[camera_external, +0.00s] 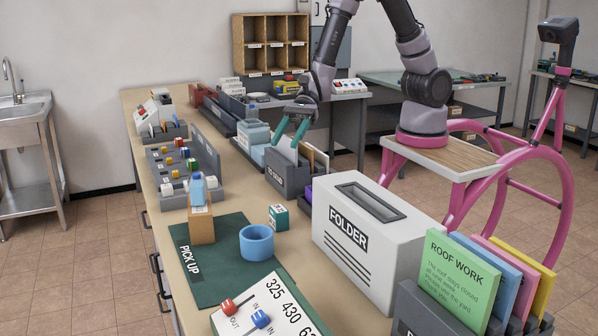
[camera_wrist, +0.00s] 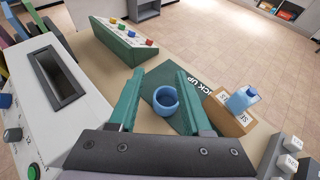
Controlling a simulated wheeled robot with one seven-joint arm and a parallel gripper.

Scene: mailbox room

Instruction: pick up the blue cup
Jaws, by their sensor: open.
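The blue cup (camera_external: 257,243) stands on the green PICK UP mat (camera_external: 222,285) at the near end of the long table. In the wrist view the cup (camera_wrist: 165,99) appears between my fingers but lies beyond them. My gripper (camera_external: 289,138) has teal fingers and is above the grey file holder, farther back along the table than the cup. It is open and empty, and its spread fingers also show in the wrist view (camera_wrist: 158,75).
A small green box (camera_external: 278,217) sits just behind-right. The white FOLDER box (camera_external: 362,235) is a tall obstacle at right. A number panel (camera_external: 268,311) lies in front.

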